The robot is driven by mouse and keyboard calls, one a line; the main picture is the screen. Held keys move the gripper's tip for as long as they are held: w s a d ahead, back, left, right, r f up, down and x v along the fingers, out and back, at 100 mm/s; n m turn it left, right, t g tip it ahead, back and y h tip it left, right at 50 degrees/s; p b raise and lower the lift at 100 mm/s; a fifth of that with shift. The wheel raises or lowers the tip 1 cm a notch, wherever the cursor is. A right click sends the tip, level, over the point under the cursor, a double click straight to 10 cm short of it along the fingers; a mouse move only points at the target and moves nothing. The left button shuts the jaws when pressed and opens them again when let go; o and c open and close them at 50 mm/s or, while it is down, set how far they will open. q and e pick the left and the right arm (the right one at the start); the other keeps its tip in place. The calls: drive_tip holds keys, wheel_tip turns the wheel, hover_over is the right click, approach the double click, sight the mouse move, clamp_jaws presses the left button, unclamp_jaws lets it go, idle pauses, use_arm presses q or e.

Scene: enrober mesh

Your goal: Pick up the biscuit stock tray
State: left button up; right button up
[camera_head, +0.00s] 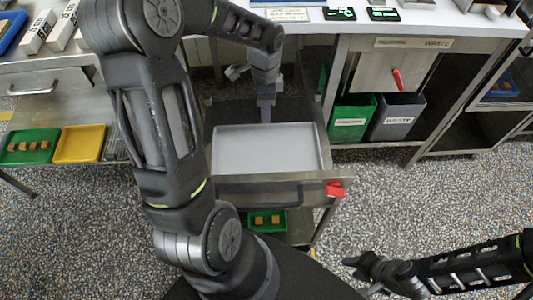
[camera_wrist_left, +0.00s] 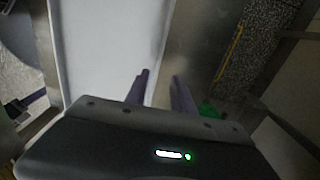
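A light grey rectangular tray (camera_head: 265,148) lies in a pulled-out metal drawer at the centre of the head view. Small green trays with brown biscuits stand at the far left (camera_head: 30,158) and below the drawer (camera_head: 279,228). No label shows which is the stock tray. My left gripper (camera_head: 265,115) points down at the grey tray's back edge. In the left wrist view its fingers (camera_wrist_left: 162,92) are apart, one on each side of the rim of the grey tray (camera_wrist_left: 110,50); contact cannot be told. My right gripper (camera_head: 358,274) hangs over the floor, away from the trays.
A yellow tray (camera_head: 80,143) lies on the left shelf. A red clip-like piece (camera_head: 336,190) sits at the drawer's right front corner. A green bin (camera_head: 350,125) and a grey waste bin (camera_head: 398,120) stand under the right bench. The speckled floor at right is clear.

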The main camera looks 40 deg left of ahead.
use_arm(q)
drive_tip(key=f, duration=0.5)
drive_tip(key=shift+s+b, duration=0.2)
drive_tip(key=shift+b, duration=0.15)
drive_tip(key=shift+r, duration=0.1)
drive_tip(key=shift+c, duration=0.2)
clamp_jaws()
drive_tip(key=shift+d, duration=0.1)
idle(0.9)
